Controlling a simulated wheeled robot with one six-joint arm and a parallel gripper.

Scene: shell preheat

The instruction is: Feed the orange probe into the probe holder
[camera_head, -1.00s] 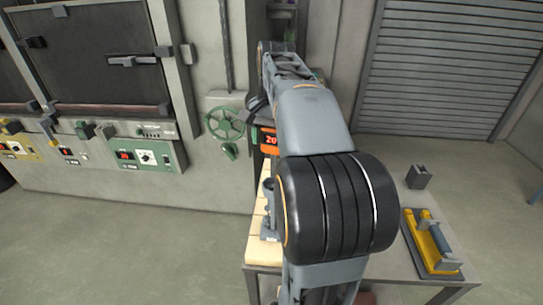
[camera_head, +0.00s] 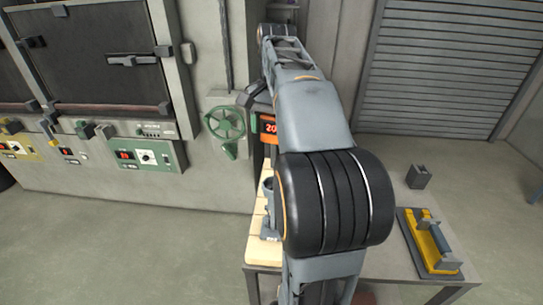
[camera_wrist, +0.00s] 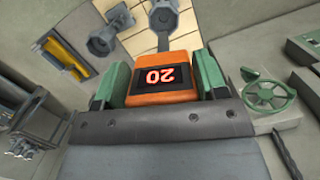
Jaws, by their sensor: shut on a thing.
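My gripper (camera_wrist: 160,80) is shut on the probe's body, with a green finger on each side. A grey stand with a cup-like top (camera_head: 267,208), likely the probe holder, is on the pale board, partly hidden by my arm. In the wrist view a grey cup-shaped part (camera_wrist: 164,14) lies beyond the probe. I cannot tell whether the probe's tip touches it.
The pale board (camera_head: 259,243) lies on the table. A yellow-handled tool sits on a dark tray (camera_head: 412,232) at the right, with a small dark block (camera_head: 418,177) behind it. A green handwheel (camera_head: 226,124) and green control panel (camera_head: 148,155) are on the left wall.

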